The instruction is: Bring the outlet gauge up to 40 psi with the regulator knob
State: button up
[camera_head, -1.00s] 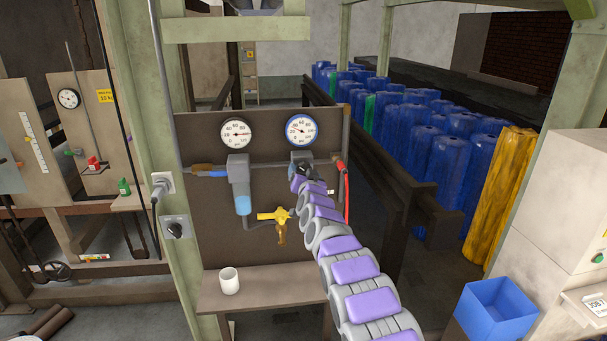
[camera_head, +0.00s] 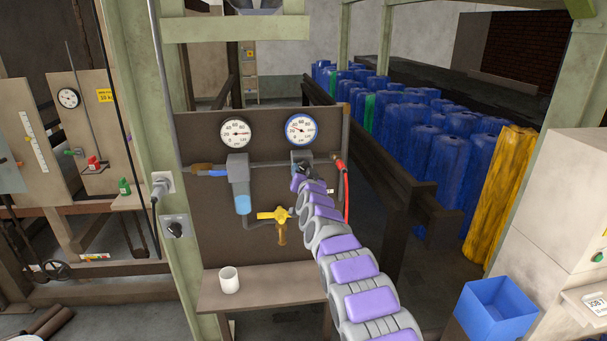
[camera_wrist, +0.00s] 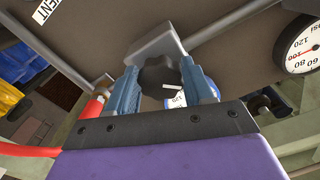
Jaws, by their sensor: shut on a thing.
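In the head view, the regulator (camera_head: 301,157) sits at the right of the brown panel. The blue-rimmed gauge (camera_head: 301,129) is just above it; its needle is too small to read surely. A black-rimmed gauge (camera_head: 235,132) is to its left and shows partly in the wrist view (camera_wrist: 302,44). My gripper (camera_wrist: 160,84) is shut on the black regulator knob (camera_wrist: 159,74), one blue-grey finger on each side. A white mark shows on the knob. The grey regulator body (camera_wrist: 150,42) is behind it. The blue-rimmed gauge is mostly hidden in the wrist view.
A blue-bowled filter (camera_head: 241,185) and a yellow valve (camera_head: 273,214) are left of my arm. A red hose (camera_head: 346,190) hangs close at the right.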

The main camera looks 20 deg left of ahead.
jog(key=m, duration=0.4)
jog(key=shift+r, duration=0.1)
jog(key=o, duration=1)
jog(key=shift+d, duration=0.1)
jog(key=shift+o, duration=0.2)
jog(key=shift+s, duration=0.1)
